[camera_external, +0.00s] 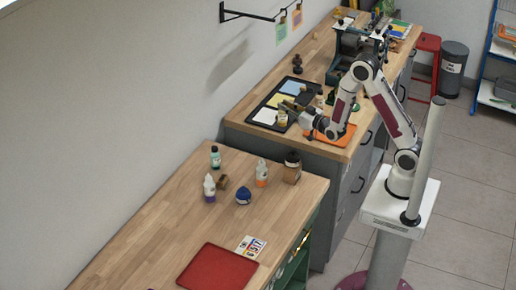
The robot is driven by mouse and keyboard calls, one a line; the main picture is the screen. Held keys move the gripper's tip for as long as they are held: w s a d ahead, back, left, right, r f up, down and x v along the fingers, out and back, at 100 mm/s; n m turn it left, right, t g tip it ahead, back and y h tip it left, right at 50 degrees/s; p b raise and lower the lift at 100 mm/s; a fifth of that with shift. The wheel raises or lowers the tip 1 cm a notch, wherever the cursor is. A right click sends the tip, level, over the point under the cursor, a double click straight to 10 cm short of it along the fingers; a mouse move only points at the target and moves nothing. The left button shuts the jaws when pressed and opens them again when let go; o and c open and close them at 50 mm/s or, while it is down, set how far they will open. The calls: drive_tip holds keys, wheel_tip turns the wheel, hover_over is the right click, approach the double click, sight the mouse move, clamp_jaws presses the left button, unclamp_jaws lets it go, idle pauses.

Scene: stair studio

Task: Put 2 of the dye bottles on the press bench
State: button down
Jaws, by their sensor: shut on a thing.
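My gripper (288,109) is shut on a small yellow-and-white dye bottle (282,118), over the black tray on the far bench. I cannot tell whether the bottle touches the tray. The press bench (242,114) is the far wooden bench with grey drawers and a dark green press (348,50). Another small pale bottle (320,99) stands on it behind my gripper. On the near bench stand a teal dye bottle (215,157), a white-and-purple one (209,188) and a white-and-orange one (261,173).
The black tray (262,127) holds coloured sheets. An orange mat (343,138) lies at the press bench's front edge. The near bench (165,215) also holds a brown jar (292,168), a blue object (243,195), a brown block (222,182), a printed card (250,247) and a red tray (217,270).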

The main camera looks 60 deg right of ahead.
drive_tip(key=s+d+m+g+h, duration=1)
drive_tip(key=s+d, duration=0.5)
drive_tip(key=d, duration=0.3)
drive_tip(key=shift+d+h, duration=0.15)
drive_tip(key=shift+h, duration=0.85)
drive_tip(key=shift+f, duration=0.1)
wheel_tip(320, 180, down, 6)
drive_tip(key=shift+f, duration=0.2)
drive_tip(key=shift+f, duration=0.4)
idle(0.4)
drive_tip(key=c, duration=1.8)
unclamp_jaws()
drive_tip(key=shift+s, duration=0.1)
